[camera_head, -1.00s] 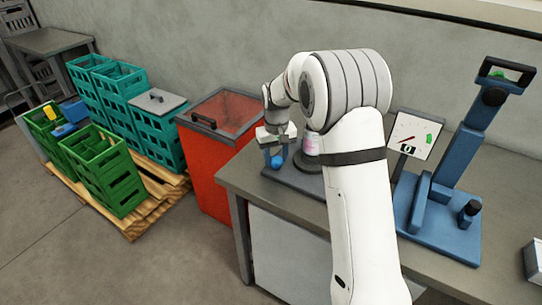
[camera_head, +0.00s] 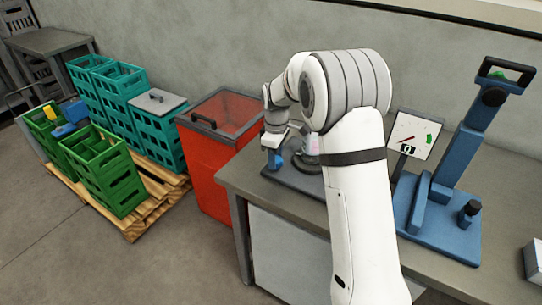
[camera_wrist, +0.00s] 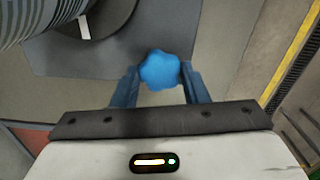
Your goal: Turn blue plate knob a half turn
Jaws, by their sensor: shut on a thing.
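The blue plate knob (camera_wrist: 160,70) is a lobed blue knob at the edge of a dark grey base plate (camera_wrist: 60,55) in the wrist view. My gripper (camera_wrist: 160,82) is shut on it, with one blue finger on each side. In the head view my gripper (camera_head: 273,158) is at the left end of the bench, over the near left corner of the plate (camera_head: 298,181). The knob is mostly hidden by the gripper there. A round dark part with a small pale mark stands on the plate (camera_wrist: 95,15) beside the knob.
A gauge (camera_head: 414,135) and a blue stand (camera_head: 440,210) are to the right on the bench. A red bin (camera_head: 215,150) stands left of the bench; crates on a pallet are beyond.

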